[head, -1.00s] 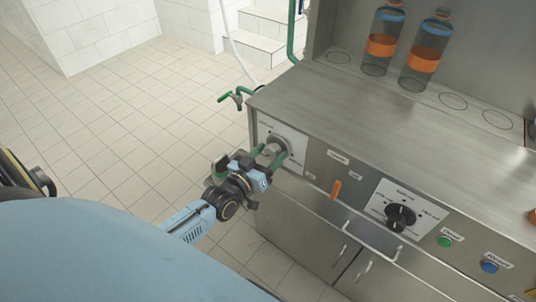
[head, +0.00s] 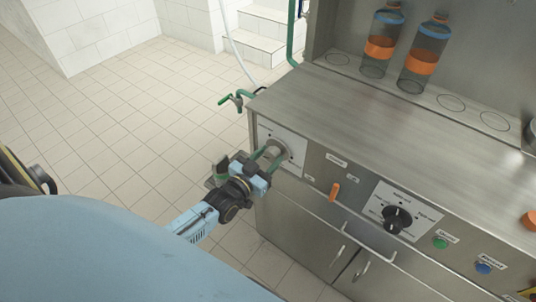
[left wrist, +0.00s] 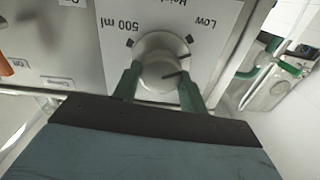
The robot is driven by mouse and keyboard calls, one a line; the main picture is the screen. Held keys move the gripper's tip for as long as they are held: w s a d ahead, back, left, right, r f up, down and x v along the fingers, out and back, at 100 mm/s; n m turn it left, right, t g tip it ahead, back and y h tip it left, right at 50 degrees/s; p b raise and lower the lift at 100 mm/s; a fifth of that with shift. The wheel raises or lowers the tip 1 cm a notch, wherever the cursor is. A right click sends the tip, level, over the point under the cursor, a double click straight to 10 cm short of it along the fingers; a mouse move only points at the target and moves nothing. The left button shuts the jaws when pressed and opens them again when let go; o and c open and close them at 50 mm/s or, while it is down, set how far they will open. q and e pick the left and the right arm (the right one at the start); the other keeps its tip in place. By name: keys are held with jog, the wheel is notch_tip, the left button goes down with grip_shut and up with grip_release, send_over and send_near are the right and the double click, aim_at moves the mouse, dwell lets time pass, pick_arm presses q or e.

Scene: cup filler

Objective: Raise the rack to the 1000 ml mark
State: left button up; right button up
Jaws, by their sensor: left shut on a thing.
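A round grey knob (head: 276,149) sits on a white dial plate (head: 293,138) at the left end of the steel machine's front. My left gripper (head: 269,158) is shut on this knob, one green finger on each side. In the left wrist view, the knob (left wrist: 163,62) sits between my left fingertips (left wrist: 160,82). The dial plate (left wrist: 200,70) appears upside down there, with "500 ml" and "Low" readable and a heading partly cut off. A dark line shows on the knob. I see no 1000 ml mark. My right gripper is not in view.
Two bottles (head: 379,45) with orange bands stand on a ledge marked with circles. A black knob (head: 397,218), an orange lever (head: 335,191), a green button (head: 440,243) and a blue button (head: 484,267) are on the front. A rail handle (head: 368,241) juts out below. Tiled floor (head: 110,130) is clear at left.

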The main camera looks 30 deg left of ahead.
pick_arm(q)
jog(key=m+p, duration=0.1)
jog(key=m, duration=0.5)
jog(key=shift+d+m+p, duration=0.1)
jog(key=shift+m+p, duration=0.2)
jog(key=shift+p, duration=0.05)
jog(key=m, duration=0.3)
jog(key=shift+f, duration=0.1)
jog(key=shift+m, duration=1.4)
jog(key=o, duration=1)
jog(key=shift+c, duration=0.2)
jog(key=shift+s, duration=0.1)
